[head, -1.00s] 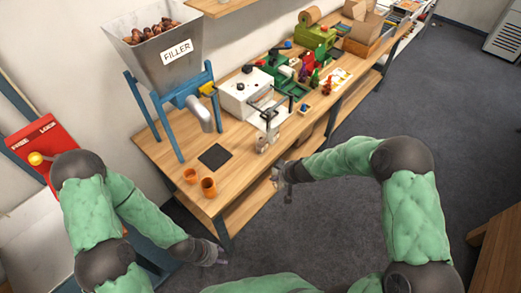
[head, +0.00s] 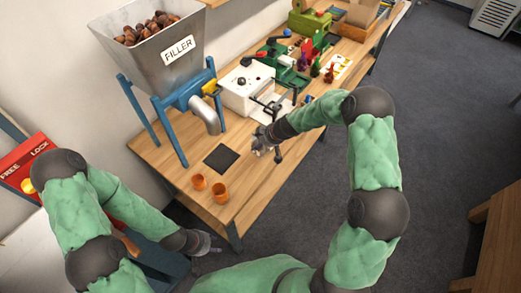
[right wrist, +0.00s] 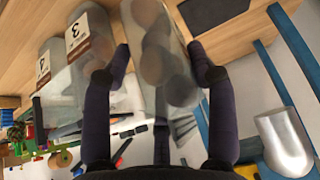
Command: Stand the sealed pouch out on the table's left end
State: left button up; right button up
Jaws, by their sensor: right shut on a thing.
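A clear pouch with round brown chestnuts in it (right wrist: 165,65) is between the two dark fingers of my right gripper (right wrist: 158,48) in the right wrist view. The fingers are shut on its sides. In the head view my right gripper (head: 262,141) is low over the table (head: 181,150), in front of the white sealer; the pouch is mostly hidden there. My left gripper (head: 205,243) hangs off the table's left end, above the floor; its fingers are too small to judge.
Two pale pouches with number labels (right wrist: 91,38) stand beside the held one in the right wrist view. The filler (head: 165,55), a dark pad (head: 221,158), orange cups (head: 220,193) and the white sealer (head: 246,88) occupy the table. Bare wood surrounds the pad and cups.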

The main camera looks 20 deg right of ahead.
aim_at(260, 150)
jog(key=shift+w+a+f, duration=0.1)
jog(key=shift+w+f, duration=0.05)
jog(key=shift+f, duration=0.4)
jog(key=shift+w+a+f, duration=0.1)
jog(key=shift+f, duration=0.4)
notch_tip(260, 150, down, 3)
jog(key=shift+s+d+r+b, duration=0.1)
jog(key=shift+s+b, duration=0.05)
jog(key=shift+b, duration=0.6)
jog(key=shift+f, duration=0.35)
jog(key=shift+f+b, duration=0.15)
jog(key=shift+b, duration=0.15)
jog(key=o, duration=1.2)
